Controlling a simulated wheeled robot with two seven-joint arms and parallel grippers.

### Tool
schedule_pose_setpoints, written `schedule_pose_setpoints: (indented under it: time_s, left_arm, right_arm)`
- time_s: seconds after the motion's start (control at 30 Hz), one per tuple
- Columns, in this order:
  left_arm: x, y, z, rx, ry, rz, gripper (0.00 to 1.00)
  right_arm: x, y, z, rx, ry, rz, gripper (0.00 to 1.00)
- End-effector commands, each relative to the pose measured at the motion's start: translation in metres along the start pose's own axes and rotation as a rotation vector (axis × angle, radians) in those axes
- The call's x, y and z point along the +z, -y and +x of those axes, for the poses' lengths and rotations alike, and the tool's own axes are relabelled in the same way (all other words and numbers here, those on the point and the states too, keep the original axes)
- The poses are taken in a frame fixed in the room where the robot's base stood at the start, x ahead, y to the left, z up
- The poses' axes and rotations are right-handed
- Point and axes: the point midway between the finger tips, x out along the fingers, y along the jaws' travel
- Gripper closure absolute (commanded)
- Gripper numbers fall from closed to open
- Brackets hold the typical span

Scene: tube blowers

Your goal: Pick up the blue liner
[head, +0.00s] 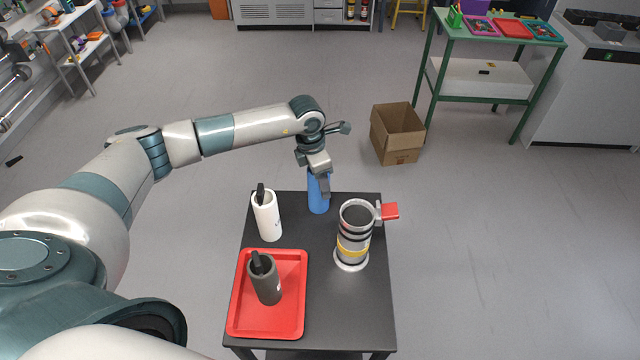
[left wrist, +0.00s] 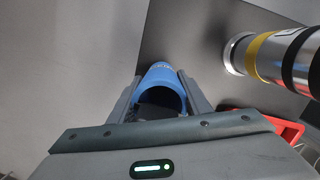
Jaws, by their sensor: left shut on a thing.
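The blue liner (head: 318,200) is an upright blue cylinder near the far edge of the dark table. My left gripper (head: 319,180) is at its top, coming down from above, and covers part of its rim. In the left wrist view the blue liner (left wrist: 160,77) sits between the two fingers of my left gripper (left wrist: 160,100), which are shut on it. Its open end faces the camera. Whether its base touches the table is hard to tell. My right gripper is not in view.
On the dark table (head: 325,310) stand a white cylinder (head: 267,218), a metal tube with a yellow band (head: 353,240) and red side piece (head: 390,211), and a red tray (head: 240,322) holding a dark grey cylinder (head: 266,284). A cardboard box (head: 398,140) sits on the floor beyond.

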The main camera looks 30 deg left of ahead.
Motion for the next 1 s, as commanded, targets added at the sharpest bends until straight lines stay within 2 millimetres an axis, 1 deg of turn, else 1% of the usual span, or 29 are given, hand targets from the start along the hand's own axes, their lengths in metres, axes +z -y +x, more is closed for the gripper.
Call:
schedule_pose_setpoints:
  time_s: [0.17,0.33,0.7,0.83,1.0]
  left_arm:
    - [0.002,-0.001,-0.011,0.001,0.004,0.000,0.80]
    - [0.006,-0.001,-0.034,0.003,0.005,0.001,0.80]
    - [0.056,0.056,-0.069,0.001,0.005,0.006,0.80]
    - [0.071,0.072,-0.080,0.001,0.005,0.004,0.80]
    - [0.083,0.086,-0.091,0.000,0.003,0.002,0.80]
  right_arm:
    - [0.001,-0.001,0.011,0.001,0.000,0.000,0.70]
    - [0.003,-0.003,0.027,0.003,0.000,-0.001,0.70]
    - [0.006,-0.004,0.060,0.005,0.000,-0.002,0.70]
    - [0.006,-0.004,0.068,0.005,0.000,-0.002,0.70]
    - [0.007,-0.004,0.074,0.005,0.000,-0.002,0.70]
